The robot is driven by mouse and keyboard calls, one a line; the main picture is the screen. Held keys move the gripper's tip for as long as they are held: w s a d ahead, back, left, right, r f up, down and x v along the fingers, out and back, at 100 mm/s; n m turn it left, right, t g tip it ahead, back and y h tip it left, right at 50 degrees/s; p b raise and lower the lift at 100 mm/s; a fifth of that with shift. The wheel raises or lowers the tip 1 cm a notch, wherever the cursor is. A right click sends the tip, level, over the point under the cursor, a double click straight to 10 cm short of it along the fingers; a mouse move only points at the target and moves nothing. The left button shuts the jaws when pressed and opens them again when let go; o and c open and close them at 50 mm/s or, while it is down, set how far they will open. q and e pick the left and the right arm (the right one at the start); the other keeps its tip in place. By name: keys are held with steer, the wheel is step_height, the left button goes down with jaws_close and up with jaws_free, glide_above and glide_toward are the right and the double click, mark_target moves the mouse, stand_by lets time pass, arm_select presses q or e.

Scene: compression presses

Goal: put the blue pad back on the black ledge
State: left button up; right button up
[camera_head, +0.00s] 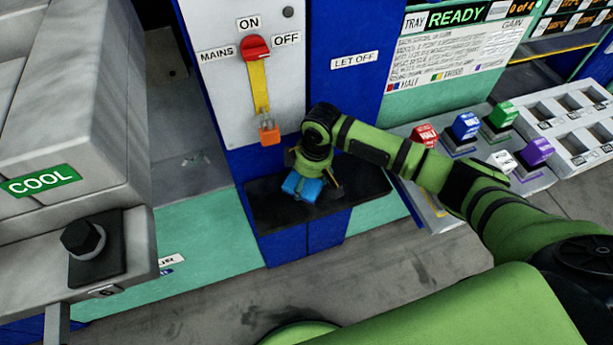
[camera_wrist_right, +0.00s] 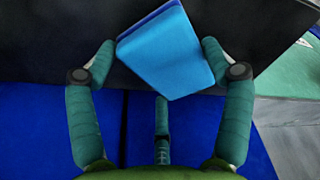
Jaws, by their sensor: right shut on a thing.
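The blue pad (camera_head: 303,187) is at the black ledge (camera_head: 262,213), under my right gripper (camera_head: 318,185). In the right wrist view the pad (camera_wrist_right: 167,52) sits between the two fingers of the right gripper (camera_wrist_right: 160,60), which is shut on it. The pad looks tilted in that view, with the black ledge (camera_wrist_right: 270,35) behind it. I cannot tell whether the pad touches the ledge. My left gripper does not show.
Above the ledge is a panel with a red switch (camera_head: 256,48) and a hanging orange padlock (camera_head: 269,133). Coloured blocks (camera_head: 466,125) stand on a tray to the right. A grey machine marked COOL (camera_head: 40,180) stands at the left.

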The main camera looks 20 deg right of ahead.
mark_target(313, 183)
steer(key=shift+f, duration=0.15)
steer(key=o, duration=0.8)
steer(key=shift+c, duration=0.2)
step_height(313, 183, up, 12)
steer(key=s+d, duration=0.1)
steer(key=shift+s+d, duration=0.15)
